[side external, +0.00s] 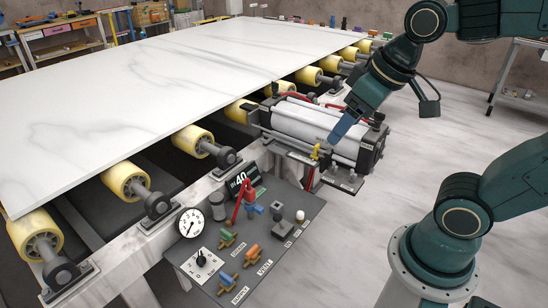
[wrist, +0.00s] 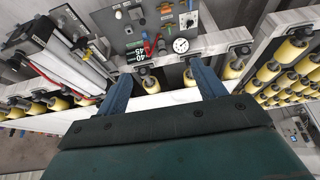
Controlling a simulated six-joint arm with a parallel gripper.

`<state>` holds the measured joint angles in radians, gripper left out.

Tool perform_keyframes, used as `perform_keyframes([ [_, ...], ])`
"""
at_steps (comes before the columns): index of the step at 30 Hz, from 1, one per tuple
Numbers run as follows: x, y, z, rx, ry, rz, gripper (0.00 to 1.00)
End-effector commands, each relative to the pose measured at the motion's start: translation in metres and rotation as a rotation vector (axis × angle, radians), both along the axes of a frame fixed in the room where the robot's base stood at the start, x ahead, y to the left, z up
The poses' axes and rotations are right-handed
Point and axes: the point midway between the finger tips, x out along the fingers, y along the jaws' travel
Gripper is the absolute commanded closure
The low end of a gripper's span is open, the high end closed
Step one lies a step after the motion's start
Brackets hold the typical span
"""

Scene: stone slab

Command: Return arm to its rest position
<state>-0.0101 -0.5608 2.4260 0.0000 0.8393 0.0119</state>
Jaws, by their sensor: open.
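My gripper (side external: 340,131) hangs at the right of the side view, its blue fingers pointing down and left over the white roller unit (side external: 312,125). In this view I cannot tell whether it touches the unit. In the wrist view my gripper (wrist: 162,70) has its two blue fingers well apart with nothing held between them. The white stone slab (side external: 180,75) lies on the yellow rollers, to the left of my gripper. It also shows in the wrist view as a pale strip (wrist: 165,98) behind the fingers.
A grey control panel (side external: 283,254) with a gauge (side external: 191,222), coloured valves and a display (side external: 243,181) stands in front of the roller unit. Yellow rollers (side external: 126,180) line the slab's near edge. Workbenches stand along the back wall. The floor at the right is largely clear.

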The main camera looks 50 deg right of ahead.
Motion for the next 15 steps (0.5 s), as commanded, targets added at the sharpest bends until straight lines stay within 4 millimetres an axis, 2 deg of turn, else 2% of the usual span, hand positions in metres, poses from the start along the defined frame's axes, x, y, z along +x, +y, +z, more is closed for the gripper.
perform_keyframes([
  [1,-0.009,-0.001,0.002,-0.001,-0.016,-0.001,0.31],
  [6,-0.031,-0.002,0.003,-0.003,-0.042,-0.001,0.31],
  [15,-0.044,-0.002,0.003,-0.005,-0.055,0.001,0.31],
])
